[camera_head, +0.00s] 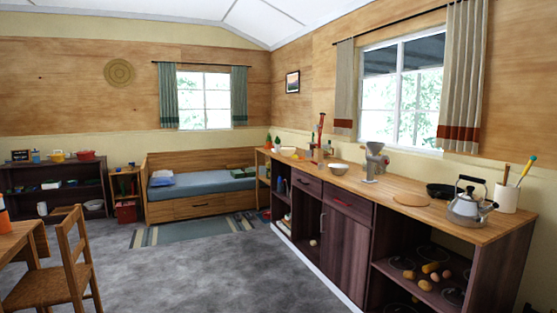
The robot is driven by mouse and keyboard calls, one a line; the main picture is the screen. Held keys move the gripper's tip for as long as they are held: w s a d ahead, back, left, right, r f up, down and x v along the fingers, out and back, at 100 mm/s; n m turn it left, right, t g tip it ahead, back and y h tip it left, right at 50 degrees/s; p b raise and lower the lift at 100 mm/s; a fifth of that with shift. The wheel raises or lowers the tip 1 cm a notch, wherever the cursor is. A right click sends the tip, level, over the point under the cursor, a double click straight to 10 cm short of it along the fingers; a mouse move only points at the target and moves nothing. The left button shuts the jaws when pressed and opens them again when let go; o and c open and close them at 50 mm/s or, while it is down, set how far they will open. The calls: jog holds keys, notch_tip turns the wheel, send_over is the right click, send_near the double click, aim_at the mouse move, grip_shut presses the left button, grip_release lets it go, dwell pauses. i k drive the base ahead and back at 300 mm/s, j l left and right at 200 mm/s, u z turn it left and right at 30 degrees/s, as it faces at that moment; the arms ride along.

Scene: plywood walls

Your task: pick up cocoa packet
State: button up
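I cannot pick out a cocoa packet with certainty; the small items on the counter and shelves are too small to name. A wooden counter (372,191) runs along the right wall. An orange and white item (4,217) shows partly at the left edge, on a wooden table (16,240). A dark shelf unit (58,173) at the far left holds several small coloured items. My gripper is not in view.
The counter bears a kettle (467,205), a dark pan (440,190), a grey grinder (374,160), a round board (411,199) and a white bowl (338,168). A wooden chair (70,270) stands at the left. A bed (203,186) is at the back. The grey floor (200,275) is clear mid-room.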

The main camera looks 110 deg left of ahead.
aim_at(318, 153)
jog(key=u, duration=3.45)
